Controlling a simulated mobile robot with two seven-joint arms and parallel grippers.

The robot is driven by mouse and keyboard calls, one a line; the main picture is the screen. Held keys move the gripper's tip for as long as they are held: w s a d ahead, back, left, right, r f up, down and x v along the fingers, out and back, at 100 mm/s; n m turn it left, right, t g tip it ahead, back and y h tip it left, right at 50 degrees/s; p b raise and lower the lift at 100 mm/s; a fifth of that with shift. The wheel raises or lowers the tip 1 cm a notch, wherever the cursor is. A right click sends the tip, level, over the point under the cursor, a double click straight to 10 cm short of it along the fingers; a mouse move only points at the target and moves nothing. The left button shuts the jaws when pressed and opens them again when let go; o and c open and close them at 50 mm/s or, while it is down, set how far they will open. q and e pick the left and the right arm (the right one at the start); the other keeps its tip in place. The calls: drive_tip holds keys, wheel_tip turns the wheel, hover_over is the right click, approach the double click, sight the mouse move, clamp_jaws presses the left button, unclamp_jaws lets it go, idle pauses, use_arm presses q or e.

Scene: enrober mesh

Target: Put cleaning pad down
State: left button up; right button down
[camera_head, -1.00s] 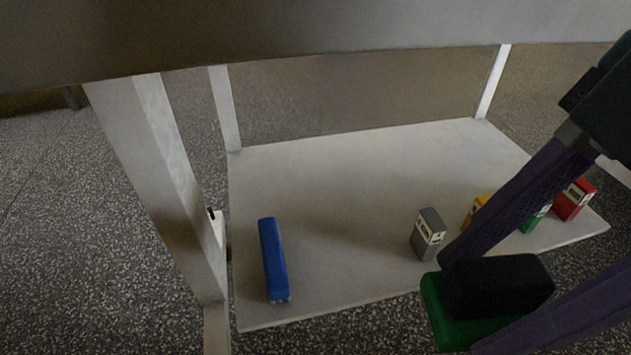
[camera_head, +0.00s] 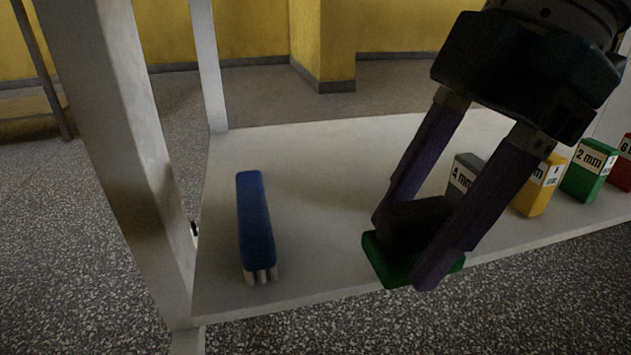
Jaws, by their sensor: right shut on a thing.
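The cleaning pad (camera_head: 388,262) has a green base and a black block on top. My right gripper (camera_head: 405,250) is shut on the black block, one purple finger on each side. The pad is tilted a little and shows in front of the front part of the white shelf (camera_head: 310,200). I cannot tell whether it touches the shelf. My left gripper is not in view.
A blue brush (camera_head: 255,222) with pale bristles lies on the shelf's left. A grey "4 mm" block (camera_head: 464,174), a yellow block (camera_head: 538,190), a green "2 mm" block (camera_head: 588,170) and a red block (camera_head: 624,165) stand at right. A white post (camera_head: 125,150) rises at left. The shelf's middle is clear.

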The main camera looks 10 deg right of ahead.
drive_tip(key=b, duration=0.3)
hover_over(351, 234)
drive_tip(key=d, duration=0.2)
drive_tip(key=shift+w+a, duration=0.1)
drive_tip(key=shift+a, duration=0.15)
wheel_tip(351, 234, down, 4)
drive_tip(key=b, duration=0.4)
drive_tip(key=shift+r, duration=0.25)
drive_tip(key=shift+p, duration=0.35)
drive_tip(key=shift+c, duration=1.2)
unclamp_jaws()
